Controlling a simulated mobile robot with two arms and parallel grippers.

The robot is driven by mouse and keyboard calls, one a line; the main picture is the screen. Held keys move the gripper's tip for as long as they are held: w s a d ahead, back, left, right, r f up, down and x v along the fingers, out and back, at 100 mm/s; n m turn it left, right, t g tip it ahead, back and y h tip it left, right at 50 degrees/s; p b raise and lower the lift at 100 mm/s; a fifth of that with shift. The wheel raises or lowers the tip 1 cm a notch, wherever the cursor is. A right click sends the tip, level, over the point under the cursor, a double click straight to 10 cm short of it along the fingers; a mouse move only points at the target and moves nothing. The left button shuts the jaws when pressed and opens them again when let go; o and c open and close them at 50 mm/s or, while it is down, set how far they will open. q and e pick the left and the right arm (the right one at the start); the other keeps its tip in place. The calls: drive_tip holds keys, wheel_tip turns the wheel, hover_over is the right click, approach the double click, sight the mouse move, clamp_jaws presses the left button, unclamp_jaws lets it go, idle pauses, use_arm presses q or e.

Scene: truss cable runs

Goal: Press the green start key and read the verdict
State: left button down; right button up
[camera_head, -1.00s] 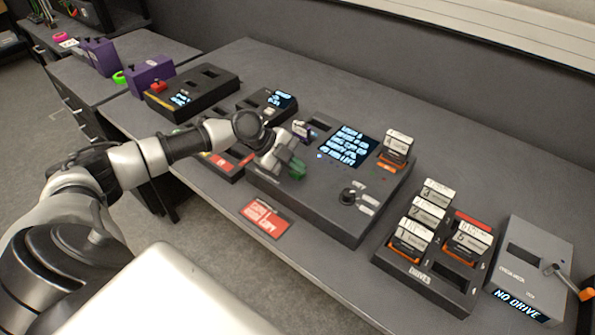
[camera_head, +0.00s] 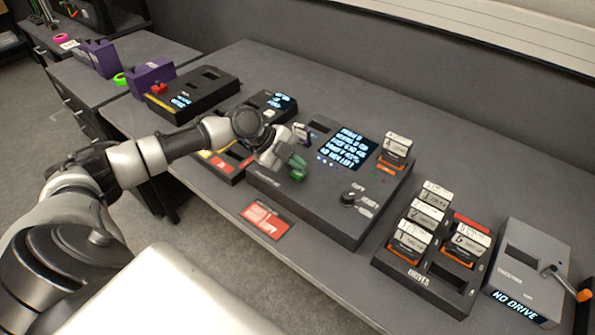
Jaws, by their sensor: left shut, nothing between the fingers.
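The dark duplicator-like console (camera_head: 330,215) stands mid-table with a lit screen (camera_head: 346,149) of several text lines, too small to read surely. The green start key (camera_head: 297,175) is on its left part, partly covered by my left gripper (camera_head: 291,164). The gripper is shut and empty, its tips right at the key; I cannot tell whether they press it. Green colour also shows on the finger area. A small row of lights (camera_head: 326,162) shows under the screen. A drive (camera_head: 396,147) with a white label stands in the console's right slot. My right gripper is not in view.
A black rack (camera_head: 425,279) of labelled drives stands to the right, beside a grey box (camera_head: 527,268) reading "NO DRIVE". A red card (camera_head: 266,219) lies in front. Other dark consoles (camera_head: 193,94) and a purple block (camera_head: 152,76) are at the left.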

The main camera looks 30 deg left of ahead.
sight(296, 174)
use_arm(q)
drive_tip(key=shift+r+p, duration=1.6)
drive_tip(key=shift+r, duration=0.95)
